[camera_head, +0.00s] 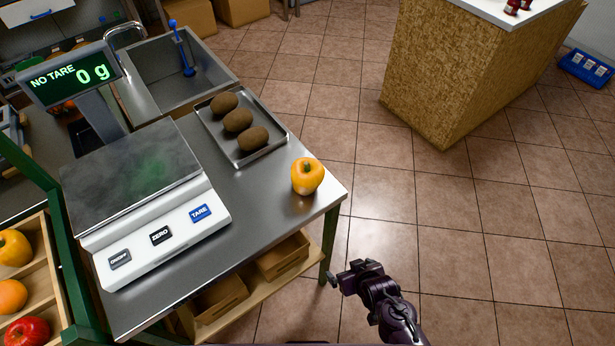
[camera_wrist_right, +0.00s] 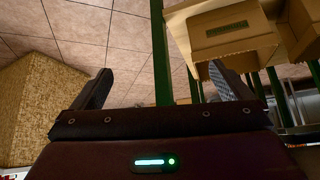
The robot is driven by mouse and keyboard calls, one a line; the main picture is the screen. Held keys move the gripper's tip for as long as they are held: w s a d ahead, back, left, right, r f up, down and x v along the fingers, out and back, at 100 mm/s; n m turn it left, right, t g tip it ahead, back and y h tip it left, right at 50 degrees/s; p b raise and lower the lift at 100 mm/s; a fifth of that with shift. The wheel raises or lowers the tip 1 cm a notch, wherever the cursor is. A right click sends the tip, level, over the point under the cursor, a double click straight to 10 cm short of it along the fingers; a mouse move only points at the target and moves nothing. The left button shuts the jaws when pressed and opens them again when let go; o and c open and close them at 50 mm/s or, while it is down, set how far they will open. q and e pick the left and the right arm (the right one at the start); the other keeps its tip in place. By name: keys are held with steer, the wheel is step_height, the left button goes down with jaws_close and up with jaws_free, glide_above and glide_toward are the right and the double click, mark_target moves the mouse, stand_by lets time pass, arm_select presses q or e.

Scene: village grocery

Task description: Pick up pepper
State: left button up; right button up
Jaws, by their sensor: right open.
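A yellow-orange pepper (camera_head: 307,176) with a stem stands on the steel table (camera_head: 262,205) near its right corner. My right gripper (camera_head: 343,277) is below and to the right of the pepper in the head view, off the table's edge, beside the green table leg. In the right wrist view its two fingers (camera_wrist_right: 160,85) are spread apart with nothing between them that they hold. The pepper does not show in the right wrist view. My left gripper is not in view.
A scale (camera_head: 150,215) reading 0 g fills the table's left part. A metal tray (camera_head: 275,147) with three brown kiwi-like items lies behind the pepper. A sink (camera_head: 185,70) is beyond. Cardboard boxes (camera_head: 283,256) sit on the lower shelf. Open tiled floor lies right.

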steer(key=w+a+r+t+y+b, duration=0.1)
steer(key=w+r, duration=0.2)
steer(key=r, duration=0.3)
steer(key=w+a+r+t, duration=0.1)
steer(key=w+a+r, duration=0.1)
steer(key=r, duration=0.3)
steer(key=n+t+y, duration=0.2)
steer(key=t+y, duration=0.1)
steer(key=t, duration=0.2)
glide_toward(314, 181)
steer(key=x, duration=0.6)
steer(key=shift+w+a+b, duration=0.3)
steer(key=shift+b, duration=0.1)
steer(key=p+x, duration=0.1)
steer(key=x, duration=0.5)
steer(key=shift+d+f, duration=0.15)
steer(key=shift+f, duration=0.05)
steer(key=shift+w+f, duration=0.25)
steer(key=shift+w, duration=0.2)
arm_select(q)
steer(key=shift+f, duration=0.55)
arm_select(e)
steer(key=c, duration=1.1)
